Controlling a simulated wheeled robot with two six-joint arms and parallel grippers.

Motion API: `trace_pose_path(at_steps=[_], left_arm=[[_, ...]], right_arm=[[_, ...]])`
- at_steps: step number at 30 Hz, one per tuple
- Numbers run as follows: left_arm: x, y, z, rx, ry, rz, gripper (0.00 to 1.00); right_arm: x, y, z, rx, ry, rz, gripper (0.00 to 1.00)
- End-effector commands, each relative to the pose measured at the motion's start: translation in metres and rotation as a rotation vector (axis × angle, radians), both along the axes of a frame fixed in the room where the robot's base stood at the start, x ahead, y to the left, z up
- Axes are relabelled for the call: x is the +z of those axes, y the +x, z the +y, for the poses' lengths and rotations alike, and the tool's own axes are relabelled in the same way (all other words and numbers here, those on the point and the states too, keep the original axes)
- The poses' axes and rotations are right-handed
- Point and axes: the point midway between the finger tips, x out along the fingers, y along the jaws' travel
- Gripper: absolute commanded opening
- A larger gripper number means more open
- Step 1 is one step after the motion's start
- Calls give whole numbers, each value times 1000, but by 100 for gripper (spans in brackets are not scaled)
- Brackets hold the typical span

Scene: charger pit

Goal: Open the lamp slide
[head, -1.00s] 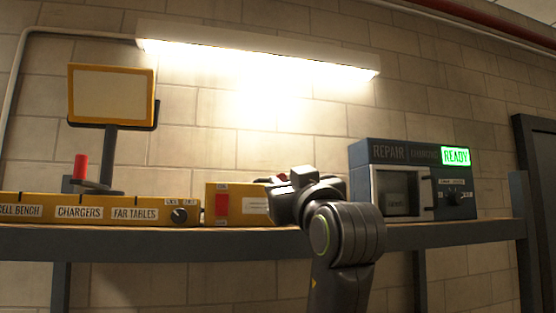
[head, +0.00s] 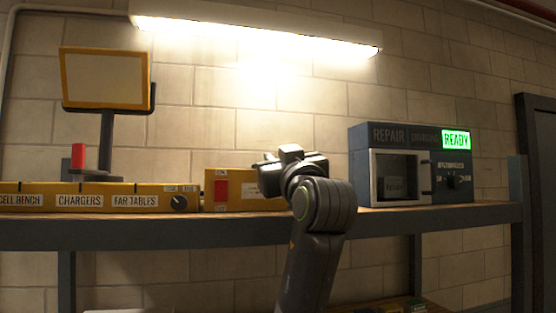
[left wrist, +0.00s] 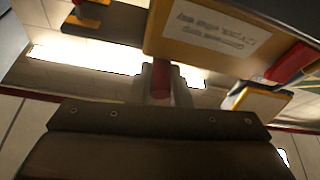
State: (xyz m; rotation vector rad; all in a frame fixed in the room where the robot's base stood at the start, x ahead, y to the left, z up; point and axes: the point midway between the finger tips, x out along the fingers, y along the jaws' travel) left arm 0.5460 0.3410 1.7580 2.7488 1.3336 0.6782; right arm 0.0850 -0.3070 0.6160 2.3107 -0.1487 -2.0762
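A yellow box (head: 240,190) stands on the shelf and bears a red panel (head: 221,191) at its left and a pale label. I take it for the lamp slide's housing. My left gripper (head: 270,172) is in front of its right end and hides that part. In the left wrist view the yellow box (left wrist: 222,28) is upside down, its label near. A small red handle (left wrist: 161,78) stands between the grey fingers of my left gripper (left wrist: 162,92), which appear closed against both its sides. My right gripper is not in view.
A repair cabinet (head: 371,155) with a green READY sign stands right of the arm. A labelled yellow strip (head: 100,200) with a dial, a yellow-framed screen (head: 105,78) and a red cylinder (head: 78,156) are at the left. A lit lamp (head: 255,35) hangs above.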

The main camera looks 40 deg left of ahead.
Motion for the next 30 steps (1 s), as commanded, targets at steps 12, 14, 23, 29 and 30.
trace_pose_path(at_steps=[12, 14, 23, 29, 30], left_arm=[[-4, -16, 14, 3, 0, -5, 0], [-4, -24, 21, 4, 0, -6, 0], [-1, -49, 41, 2, 1, -3, 0], [1, -49, 42, 1, 0, -1, 0], [1, -49, 42, 1, 0, -1, 0]], right_arm=[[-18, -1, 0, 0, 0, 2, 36], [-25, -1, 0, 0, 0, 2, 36], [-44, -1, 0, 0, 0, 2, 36], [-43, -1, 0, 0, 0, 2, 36], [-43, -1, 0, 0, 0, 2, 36]])
